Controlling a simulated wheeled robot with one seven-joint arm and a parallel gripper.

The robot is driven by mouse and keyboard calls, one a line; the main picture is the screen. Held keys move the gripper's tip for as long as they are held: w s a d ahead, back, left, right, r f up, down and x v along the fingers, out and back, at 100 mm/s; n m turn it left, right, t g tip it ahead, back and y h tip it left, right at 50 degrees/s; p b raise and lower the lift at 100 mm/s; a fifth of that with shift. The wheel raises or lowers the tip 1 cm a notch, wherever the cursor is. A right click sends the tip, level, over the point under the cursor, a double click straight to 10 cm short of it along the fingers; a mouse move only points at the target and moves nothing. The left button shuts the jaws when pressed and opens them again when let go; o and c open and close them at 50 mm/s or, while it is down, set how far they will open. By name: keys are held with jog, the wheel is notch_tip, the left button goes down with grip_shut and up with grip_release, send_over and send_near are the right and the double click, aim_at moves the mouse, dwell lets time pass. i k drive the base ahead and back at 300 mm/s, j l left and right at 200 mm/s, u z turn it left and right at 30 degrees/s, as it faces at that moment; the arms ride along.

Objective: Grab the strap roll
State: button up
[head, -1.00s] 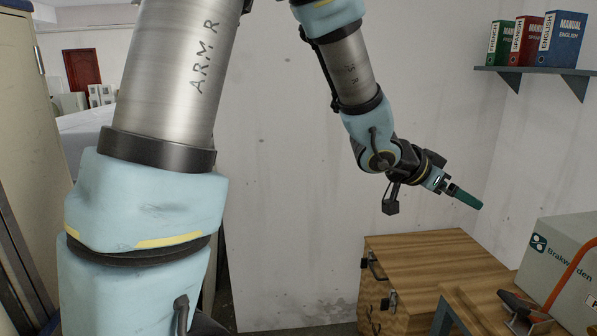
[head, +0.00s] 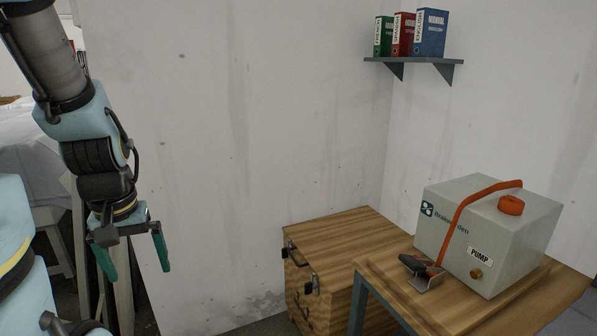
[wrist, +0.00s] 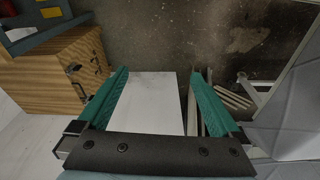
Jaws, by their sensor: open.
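I cannot make out a strap roll in either current view. My gripper (head: 135,270) hangs at the left of the head view, pointing down, with its two green fingers spread apart and nothing between them. In the wrist view the open fingers (wrist: 160,74) frame a pale flat surface below, out of their grasp.
A wooden chest (head: 330,240) with metal latches stands right of my gripper. A wooden table (head: 440,314) bears a grey pump box (head: 470,225) with an orange hose. A shelf (head: 415,61) holds binders. Pale draped cloth (wrist: 290,105) lies right in the wrist view.

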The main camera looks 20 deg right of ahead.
aim_at(509, 204)
jog(key=z, duration=0.95)
jog(key=i+z, duration=0.75)
jog(key=i+j+z, duration=0.2)
jog(key=z, duration=0.15)
jog(key=i+j, duration=0.15)
